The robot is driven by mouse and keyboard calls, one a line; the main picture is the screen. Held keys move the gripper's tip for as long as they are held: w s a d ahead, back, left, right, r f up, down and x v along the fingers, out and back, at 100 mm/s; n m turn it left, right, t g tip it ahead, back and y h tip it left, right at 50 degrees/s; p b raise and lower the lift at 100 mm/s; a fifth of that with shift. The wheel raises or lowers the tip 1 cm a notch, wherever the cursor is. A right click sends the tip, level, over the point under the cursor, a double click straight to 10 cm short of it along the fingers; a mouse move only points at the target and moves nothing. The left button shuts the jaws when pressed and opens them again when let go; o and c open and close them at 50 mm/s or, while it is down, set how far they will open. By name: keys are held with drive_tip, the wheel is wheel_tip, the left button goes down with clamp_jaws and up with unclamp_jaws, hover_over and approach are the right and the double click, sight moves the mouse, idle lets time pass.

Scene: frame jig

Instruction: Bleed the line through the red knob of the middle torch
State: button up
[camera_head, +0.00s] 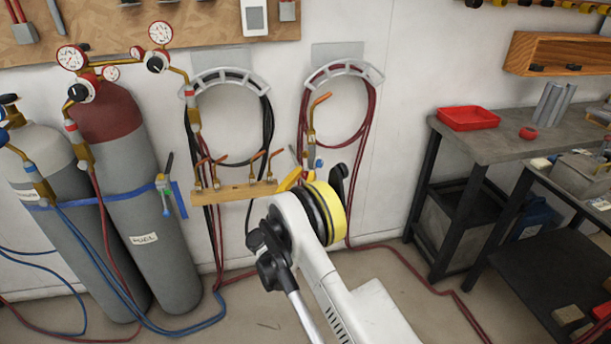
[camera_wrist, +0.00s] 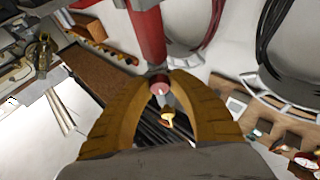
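My gripper (camera_head: 296,180) has yellow fingers and is by the wall, at the right end of the wooden torch rack (camera_head: 235,192). In the wrist view, the two fingers (camera_wrist: 163,76) close in on a small red knob (camera_wrist: 160,87), one on each side. A thick red cylinder (camera_wrist: 147,30) runs up behind the knob, and a brass tip (camera_wrist: 168,119) shows below it. A torch (camera_head: 311,125) hangs at the right hose loop, with a blue knob (camera_head: 319,163) beside the gripper. In the head view, my arm and fingers hide the gripped knob.
Two gas cylinders, one grey (camera_head: 35,155) and one with a dark red top (camera_head: 112,120), stand at left. Dark red hoses (camera_head: 367,125) and black hoses (camera_head: 267,115) hang in loops. A workbench with a red tray (camera_head: 468,118) is at right.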

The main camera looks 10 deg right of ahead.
clamp_jaws()
drive_tip(key=shift+n, duration=0.3)
drive_tip(key=shift+n+t+y, duration=0.6)
drive_tip(key=shift+n+y, duration=0.25)
drive_tip(key=shift+n, duration=1.1)
drive_tip(key=shift+n+t+y, duration=0.6)
drive_tip(key=shift+n+y, duration=0.25)
drive_tip(key=shift+n, duration=1.1)
drive_tip(key=o, duration=0.7)
unclamp_jaws()
